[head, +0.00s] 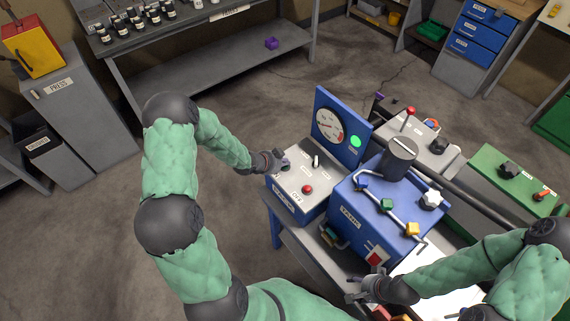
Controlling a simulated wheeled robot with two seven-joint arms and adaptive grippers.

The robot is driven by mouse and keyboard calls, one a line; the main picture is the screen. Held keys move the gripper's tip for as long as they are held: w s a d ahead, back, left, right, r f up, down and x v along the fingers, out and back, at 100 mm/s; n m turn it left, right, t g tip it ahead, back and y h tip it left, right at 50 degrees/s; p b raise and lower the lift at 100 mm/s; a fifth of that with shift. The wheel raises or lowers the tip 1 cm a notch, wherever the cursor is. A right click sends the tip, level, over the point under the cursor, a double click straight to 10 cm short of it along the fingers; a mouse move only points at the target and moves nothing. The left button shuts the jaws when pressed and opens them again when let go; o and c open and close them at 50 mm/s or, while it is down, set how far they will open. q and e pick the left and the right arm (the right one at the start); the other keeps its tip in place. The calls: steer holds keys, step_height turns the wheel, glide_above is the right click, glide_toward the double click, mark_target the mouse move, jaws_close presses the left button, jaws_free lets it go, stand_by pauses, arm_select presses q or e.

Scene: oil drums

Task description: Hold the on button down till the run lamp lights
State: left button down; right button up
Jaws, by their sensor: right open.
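The blue control box (291,205) has a pale sloping top panel with a red button (308,189) and a small upright lever (316,161). My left gripper (285,167) is at the upper left of this panel, over or touching it. The gripper covers that spot, so no on button shows, and I cannot tell whether its fingers are apart. The blue back panel (324,103) carries a round dial (329,126) and a green lamp (356,141) that looks bright. My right gripper (354,288) is open and empty near the bench's front, below the blue tank.
The blue tank (365,212) with a dark cylinder (397,158), coloured valve knobs and a pipe stands right of the box. Grey (425,150) and green (510,178) units stand behind it. A grey press cabinet (85,115) is at left. The floor between is open.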

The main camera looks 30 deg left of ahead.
steer(key=shift+r, duration=0.1)
arm_select(q)
steer(key=shift+r+p, duration=0.6)
steer(key=shift+r, duration=0.3)
arm_select(e)
steer(key=shift+r, duration=0.5)
arm_select(q)
steer(key=shift+r, duration=0.1)
steer(key=shift+r+p, duration=1.9)
steer(key=shift+r, duration=0.55)
arm_select(e)
step_height(320, 180, up, 4)
steer(key=shift+f, duration=0.15)
